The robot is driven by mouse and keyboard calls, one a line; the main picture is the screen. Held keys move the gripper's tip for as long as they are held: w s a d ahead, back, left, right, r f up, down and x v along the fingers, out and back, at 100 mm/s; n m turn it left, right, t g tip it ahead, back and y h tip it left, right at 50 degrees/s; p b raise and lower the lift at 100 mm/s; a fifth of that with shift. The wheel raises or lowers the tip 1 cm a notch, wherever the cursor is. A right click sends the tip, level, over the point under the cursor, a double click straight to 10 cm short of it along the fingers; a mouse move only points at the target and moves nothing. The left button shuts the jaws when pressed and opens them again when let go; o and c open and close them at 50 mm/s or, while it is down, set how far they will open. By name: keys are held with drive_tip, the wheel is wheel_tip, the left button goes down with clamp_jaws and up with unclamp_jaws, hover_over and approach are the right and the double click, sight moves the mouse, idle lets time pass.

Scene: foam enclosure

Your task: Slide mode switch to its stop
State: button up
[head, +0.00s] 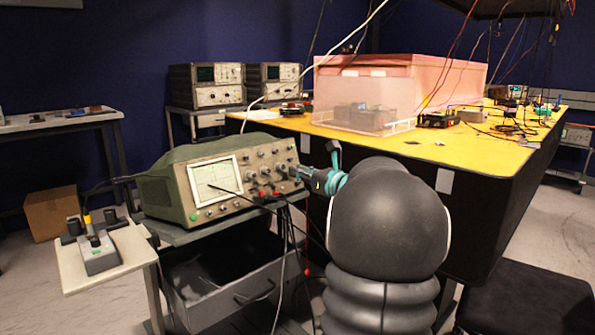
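A green oscilloscope (165,197) stands on a cart, its front panel with screen (217,182), knobs and small switches turned toward me. I cannot tell which small control on the panel is the mode switch. My gripper (300,173) is at the right edge of this panel, close to the lower right controls. Its fingers are small in the picture and partly overlap the panel, so I cannot tell whether they touch a control or are open or shut. My dark arm hides what is behind it.
Dark and red cables hang from the panel's lower edge, near a grey drawer (225,290). A small side shelf (135,250) on the left holds a grey box with a black knob (98,255). A yellow-topped table (450,160) with a pink foam enclosure (440,75) stands behind.

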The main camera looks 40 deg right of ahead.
drive_tip(key=shift+w, duration=0.45)
clamp_jaws()
drive_tip(key=shift+d, duration=0.4)
unclamp_jaws()
